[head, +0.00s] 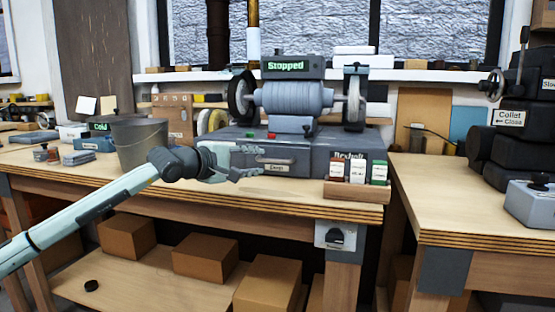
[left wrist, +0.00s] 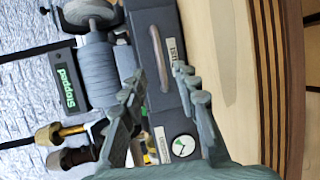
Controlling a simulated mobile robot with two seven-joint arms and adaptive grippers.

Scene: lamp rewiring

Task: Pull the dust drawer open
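The dust drawer is in the front of the grey base under the bench grinder. Its bar handle (head: 275,160) sits above a small label (head: 273,170), and it looks closed. My left gripper (head: 258,163) is open just in front of the drawer, at the handle's left end. In the left wrist view the handle (left wrist: 156,50) runs up the picture, and its lower end shows between the open fingertips (left wrist: 159,76). I cannot tell whether the fingers touch it. Part of the drawer front is hidden behind my gripper. My right gripper is not in view.
The grinder (head: 290,97) shows "Stopped" on its display (head: 287,66). A grey bucket (head: 138,143) stands left of the base, near my arm. A wooden rack (head: 355,191) with small boxes stands at the right front. Bare bench top (head: 285,190) lies before the drawer.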

